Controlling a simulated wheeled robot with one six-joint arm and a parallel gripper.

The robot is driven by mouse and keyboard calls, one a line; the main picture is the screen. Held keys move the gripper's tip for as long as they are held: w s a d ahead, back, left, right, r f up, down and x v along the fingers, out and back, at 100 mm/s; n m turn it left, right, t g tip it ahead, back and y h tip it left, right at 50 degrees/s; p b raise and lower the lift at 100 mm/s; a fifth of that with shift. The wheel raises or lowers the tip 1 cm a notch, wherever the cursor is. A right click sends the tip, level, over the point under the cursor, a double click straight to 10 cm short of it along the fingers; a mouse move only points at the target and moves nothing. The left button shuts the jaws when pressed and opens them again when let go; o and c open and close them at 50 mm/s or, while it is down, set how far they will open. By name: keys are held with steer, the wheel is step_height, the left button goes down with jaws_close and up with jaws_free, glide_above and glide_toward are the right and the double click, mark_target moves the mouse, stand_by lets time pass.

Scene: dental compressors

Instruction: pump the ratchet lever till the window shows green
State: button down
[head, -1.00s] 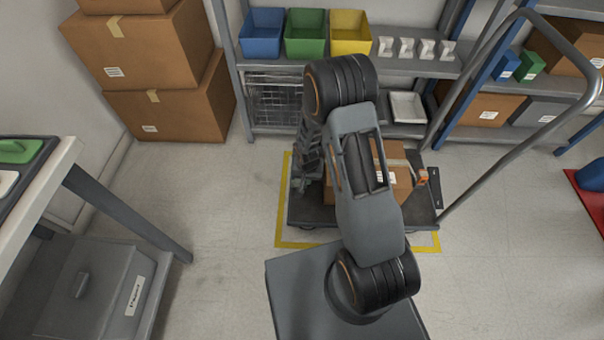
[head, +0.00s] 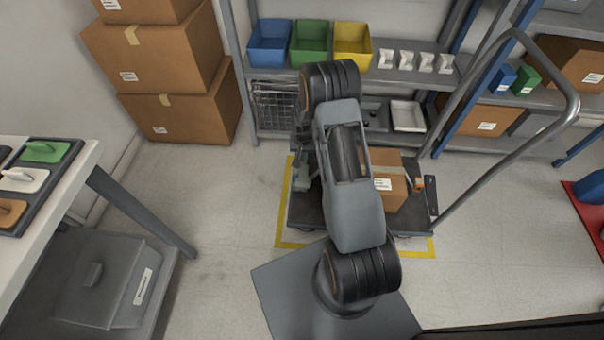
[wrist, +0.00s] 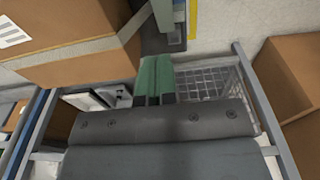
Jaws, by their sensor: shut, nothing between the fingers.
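A strapped cardboard box (head: 392,196) stands on a dark flat cart (head: 412,221); it also shows at the upper left of the wrist view (wrist: 75,40). My gripper's green fingers (wrist: 155,76) are together and empty. They hang by the box's left side as the head view has it, where my arm mostly hides them. Just beyond the fingertips, a pale grey-blue upright part (wrist: 166,14) stands on a dark base beside the box; it may be the ratchet lever. I cannot tell whether the fingers touch it. No status window can be made out.
A small orange piece (head: 418,184) sits at the box's right. The cart's tubular handle (head: 572,90) rises at the right. A shelf with coloured bins (head: 310,42) stands behind, stacked cartons (head: 180,110) back left, a workbench (head: 75,170) left. The floor between is clear.

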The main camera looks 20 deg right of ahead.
steer(key=b, duration=0.4)
glide_above(303, 186)
steer(key=w+d, duration=0.2)
steer(key=w, duration=0.2)
step_height(303, 186, down, 12)
steer(key=shift+r, duration=0.25)
steer(key=shift+s+a+f, duration=0.15)
steer(key=shift+s+f, duration=0.15)
steer(key=shift+f, duration=0.25)
steer(key=shift+s+a+f, duration=0.1)
steer(key=shift+s+f, duration=0.15)
steer(key=shift+f, duration=0.25)
steer(key=shift+a+f+b, duration=0.1)
steer(key=shift+f+b, duration=0.1)
steer(key=shift+b, duration=0.2)
steer(key=s+f+b, duration=0.2)
steer(key=f, duration=0.1)
steer(key=s+a+f+b, duration=0.1)
steer(key=f+b, duration=0.1)
steer(key=shift+f, duration=0.2)
steer(key=shift+a, duration=0.35)
